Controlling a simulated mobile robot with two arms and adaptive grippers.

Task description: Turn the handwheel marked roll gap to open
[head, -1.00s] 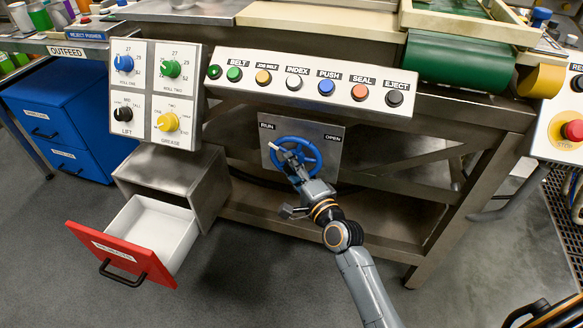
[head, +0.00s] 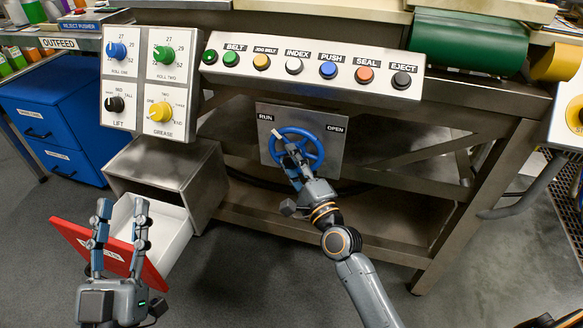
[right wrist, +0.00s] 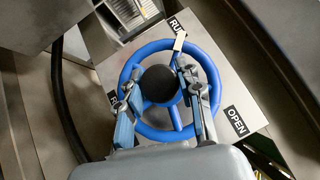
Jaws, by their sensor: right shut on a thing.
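The blue handwheel (head: 321,150) sits on a metal plate (head: 338,152) below the button panel. The plate reads RUN at its upper left and OPEN at its upper right. A pale pointer (head: 277,135) on the wheel points toward RUN. In the right wrist view the wheel (right wrist: 150,47) shows with its dark hub (right wrist: 158,85) between my fingers, and the pointer (right wrist: 180,41) is by the RUN label. My right gripper (head: 288,160) is shut on the handwheel and hides part of it. My left gripper (head: 122,208) is open and empty, in front of the red drawer.
A red-fronted drawer (head: 72,232) stands open at the lower left, behind my left gripper. Above the wheel is a panel (head: 312,88) of colored buttons. A knob panel (head: 138,108) is to the left. A bench leg (head: 470,205) stands to the right.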

